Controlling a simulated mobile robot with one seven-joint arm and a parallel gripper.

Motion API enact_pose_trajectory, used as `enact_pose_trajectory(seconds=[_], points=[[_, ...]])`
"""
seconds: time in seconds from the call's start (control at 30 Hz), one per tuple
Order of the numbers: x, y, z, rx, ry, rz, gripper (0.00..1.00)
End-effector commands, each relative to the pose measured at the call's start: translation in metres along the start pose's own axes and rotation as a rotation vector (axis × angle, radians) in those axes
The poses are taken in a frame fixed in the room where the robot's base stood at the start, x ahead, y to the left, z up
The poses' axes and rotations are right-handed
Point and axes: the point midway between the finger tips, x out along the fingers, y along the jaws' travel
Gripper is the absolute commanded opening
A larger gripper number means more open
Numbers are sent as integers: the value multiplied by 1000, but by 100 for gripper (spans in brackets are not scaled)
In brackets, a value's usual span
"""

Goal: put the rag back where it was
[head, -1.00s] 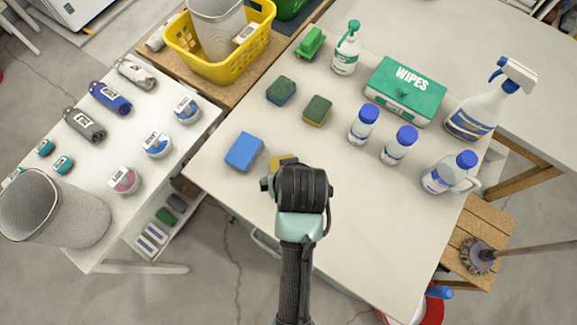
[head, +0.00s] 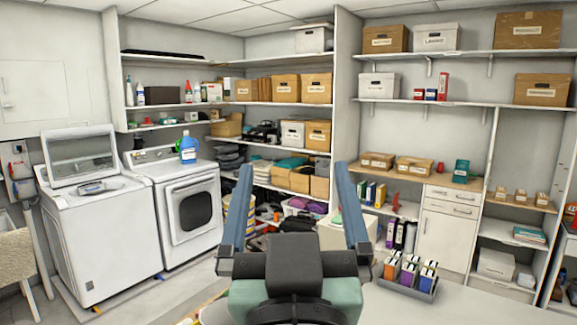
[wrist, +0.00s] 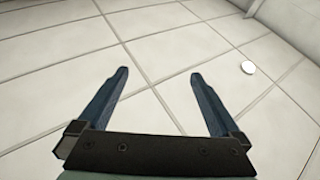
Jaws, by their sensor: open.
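My gripper (head: 293,170) is raised in the lower middle of the head view, with its two blue-grey fingers wide apart and pointing up. Nothing is between the fingers. The wrist view also shows my gripper (wrist: 160,73) open and empty, facing a white panelled ceiling (wrist: 70,70). I cannot make out a rag in either current view. Small items on the distant shelves are too small to identify.
A washer (head: 100,240) and a dryer (head: 190,205) stand at left, with a blue bottle (head: 188,148) on the dryer. Shelves of boxes (head: 317,87) line the back. A grey organizer (head: 420,294) sits on a pale surface (head: 480,308) at right.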

Motion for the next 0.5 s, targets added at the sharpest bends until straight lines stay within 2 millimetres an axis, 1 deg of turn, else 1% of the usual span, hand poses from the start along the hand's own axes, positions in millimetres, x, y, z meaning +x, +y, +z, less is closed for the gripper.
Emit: enact_pose_trajectory(seconds=[0.03,0.1,0.2,0.3,0.5], points=[[-2,0,-38,11,106,2,100],[-9,0,-77,25,220,5,100],[-17,1,-111,37,322,7,100],[-22,1,-125,44,365,7,100],[-22,1,-126,44,368,6,100]])
